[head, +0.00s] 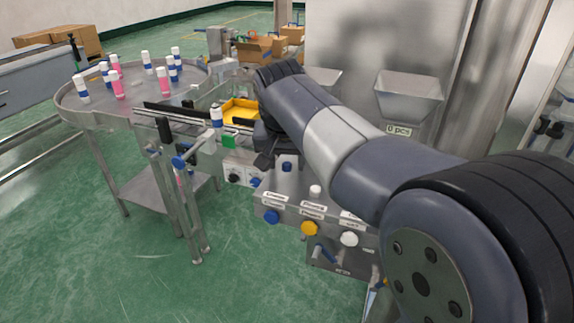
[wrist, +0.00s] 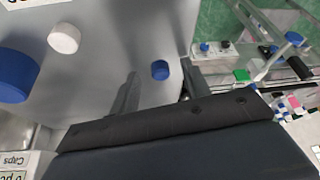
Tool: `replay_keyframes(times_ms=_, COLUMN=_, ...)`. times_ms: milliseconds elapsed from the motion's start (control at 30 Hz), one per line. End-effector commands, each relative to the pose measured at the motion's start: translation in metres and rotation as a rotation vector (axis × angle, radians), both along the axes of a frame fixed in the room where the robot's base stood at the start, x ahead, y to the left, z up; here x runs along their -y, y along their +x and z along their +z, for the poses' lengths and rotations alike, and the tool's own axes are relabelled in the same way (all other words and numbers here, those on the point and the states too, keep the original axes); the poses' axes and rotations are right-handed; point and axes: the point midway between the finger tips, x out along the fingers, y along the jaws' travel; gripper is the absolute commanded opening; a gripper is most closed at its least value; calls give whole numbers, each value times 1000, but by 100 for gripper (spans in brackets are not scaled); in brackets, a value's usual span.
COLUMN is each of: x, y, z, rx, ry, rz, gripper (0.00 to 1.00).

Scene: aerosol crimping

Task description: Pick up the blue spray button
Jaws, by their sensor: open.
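A small blue spray button (wrist: 160,69) sits on a grey steel surface in the wrist view. It lies between and a little beyond the two fingers of my open gripper (wrist: 158,92), with clear space around it. In the head view, a small blue piece that looks like the same button (head: 287,166) shows just below my dark gripper (head: 272,160). My gripper is empty and above the steel surface; the exact height is hard to tell. The fingers are partly hidden by the dark gripper body in the wrist view.
A white button (wrist: 63,38) and a larger blue knob (wrist: 14,76) stand left of the spray button. A round table (head: 130,115) with several bottles and a yellow tray (head: 240,106) are leftward.

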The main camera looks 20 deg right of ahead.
Motion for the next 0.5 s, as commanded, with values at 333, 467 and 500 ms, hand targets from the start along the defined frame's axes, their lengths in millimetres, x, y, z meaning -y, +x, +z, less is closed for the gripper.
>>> replay_keyframes(times_ms=333, x=0, y=0, z=0, rx=0, ry=0, rz=0, gripper=24)
replay_keyframes(times_ms=467, x=0, y=0, z=0, rx=0, ry=0, rz=0, gripper=14)
replay_keyframes(times_ms=500, x=0, y=0, z=0, rx=0, ry=0, rz=0, gripper=10)
